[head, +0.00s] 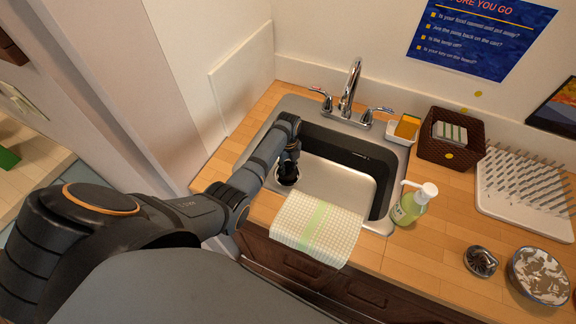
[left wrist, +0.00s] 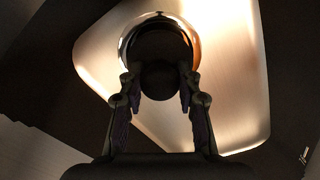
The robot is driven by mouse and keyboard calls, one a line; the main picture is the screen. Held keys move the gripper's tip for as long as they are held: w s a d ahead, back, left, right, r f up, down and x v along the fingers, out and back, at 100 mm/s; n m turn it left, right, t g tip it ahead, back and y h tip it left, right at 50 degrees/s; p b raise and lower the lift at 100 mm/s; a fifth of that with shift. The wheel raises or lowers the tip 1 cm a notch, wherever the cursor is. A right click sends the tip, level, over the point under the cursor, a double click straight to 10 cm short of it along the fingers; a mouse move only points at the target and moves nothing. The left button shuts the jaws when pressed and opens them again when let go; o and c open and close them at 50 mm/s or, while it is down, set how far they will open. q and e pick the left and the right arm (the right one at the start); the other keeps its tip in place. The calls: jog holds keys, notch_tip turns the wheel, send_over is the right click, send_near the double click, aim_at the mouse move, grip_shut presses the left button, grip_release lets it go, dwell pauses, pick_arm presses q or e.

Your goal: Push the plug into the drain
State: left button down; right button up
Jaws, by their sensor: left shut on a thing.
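The sink (head: 335,180) is a steel basin set in the wooden counter. My left gripper (head: 289,168) reaches down into its left part, over the drain (head: 287,178). In the left wrist view, the gripper (left wrist: 159,88) is shut on the dark plug (left wrist: 159,78), whose round knob shows between the fingers. Beyond it, the drain's shiny ring (left wrist: 126,45) surrounds a dark round area. The plug is lined up with the drain, but I cannot tell how deep it sits. The fingers hide part of it. My right gripper is not in view.
A chrome faucet (head: 350,92) stands behind the sink. A checked towel (head: 315,230) hangs over the front edge. A green soap bottle (head: 411,207), a basket (head: 447,150), a dish rack (head: 525,190), a metal strainer (head: 481,261) and a patterned plate (head: 540,277) are on the right.

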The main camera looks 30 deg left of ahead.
aim_at(288, 164)
pick_arm(q)
jog(key=shift+p, duration=0.3)
jog(key=shift+f+b, duration=0.4)
jog(key=shift+f, duration=0.05)
jog(key=shift+f+b, duration=0.45)
jog(key=shift+f, duration=0.15)
dwell(0.3)
jog(key=shift+c, duration=1.8)
grip_release()
notch_tip(288, 164, up, 6)
jog(key=p, duration=0.7)
jog(key=shift+r, duration=0.15)
